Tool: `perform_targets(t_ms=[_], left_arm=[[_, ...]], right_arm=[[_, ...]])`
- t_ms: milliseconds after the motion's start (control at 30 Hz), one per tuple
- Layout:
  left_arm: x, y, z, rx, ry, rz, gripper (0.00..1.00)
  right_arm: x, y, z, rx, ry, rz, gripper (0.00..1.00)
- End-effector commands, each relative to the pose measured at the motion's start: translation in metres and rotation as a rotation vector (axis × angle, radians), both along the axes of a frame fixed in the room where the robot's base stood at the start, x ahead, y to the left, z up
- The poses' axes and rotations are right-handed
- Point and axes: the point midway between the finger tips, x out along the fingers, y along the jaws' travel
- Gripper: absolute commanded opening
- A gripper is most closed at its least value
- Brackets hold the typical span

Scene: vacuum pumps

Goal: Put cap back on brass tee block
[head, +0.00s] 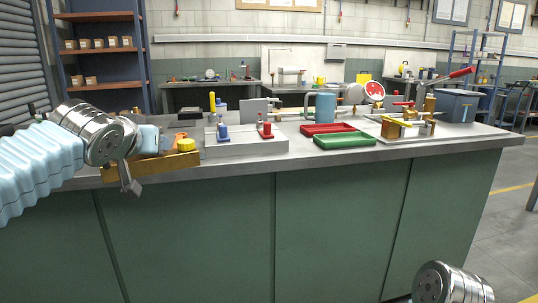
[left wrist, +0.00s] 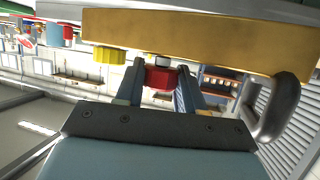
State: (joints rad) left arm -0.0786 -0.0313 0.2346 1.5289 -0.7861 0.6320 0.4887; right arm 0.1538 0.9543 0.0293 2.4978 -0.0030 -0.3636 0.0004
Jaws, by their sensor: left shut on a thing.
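The brass tee block (head: 152,170) lies along the left front edge of the bench, with a yellow cap (head: 187,145) at its right end. In the left wrist view the block (left wrist: 200,35) spans the top, and the yellow cap (left wrist: 109,55) is on its near face. My left gripper (left wrist: 160,66) is shut on a red cap (left wrist: 160,79), which sits in line with a short pale stub (left wrist: 162,60) on the block. I cannot tell whether cap and stub touch. In the head view my left gripper (head: 160,140) is beside the block, and the red cap is hidden.
A grey stand (head: 245,146) with a blue and a red fitting is right of the block. A red tray (head: 328,128) and a green tray (head: 344,140) lie further right, before a pump assembly. Part of my right arm shows at the bottom right, its gripper out of frame.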

Motion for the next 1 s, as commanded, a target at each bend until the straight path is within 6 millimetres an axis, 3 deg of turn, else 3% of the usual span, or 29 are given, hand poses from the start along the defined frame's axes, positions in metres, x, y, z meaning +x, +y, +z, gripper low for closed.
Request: perform_targets(t_ms=[200,433,533,767,1000], left_arm=[[0.024,-0.022,-0.074,-0.001,0.007,-0.136,0.00],[0.033,-0.038,-0.146,-0.003,0.005,-0.248,0.00],[0.034,-0.041,-0.162,-0.003,0.002,-0.271,0.00],[0.033,-0.044,-0.175,-0.001,0.000,-0.290,0.00],[0.030,-0.049,-0.203,0.001,0.002,-0.323,0.00]], right_arm=[[0.000,0.000,0.000,0.000,0.000,0.000,0.66],[0.000,0.000,0.000,0.000,0.000,0.000,0.66],[0.000,0.000,0.000,0.000,0.000,0.000,0.66],[0.000,0.000,0.000,0.000,0.000,0.000,0.66],[0.000,0.000,0.000,0.000,0.000,0.000,0.66]])
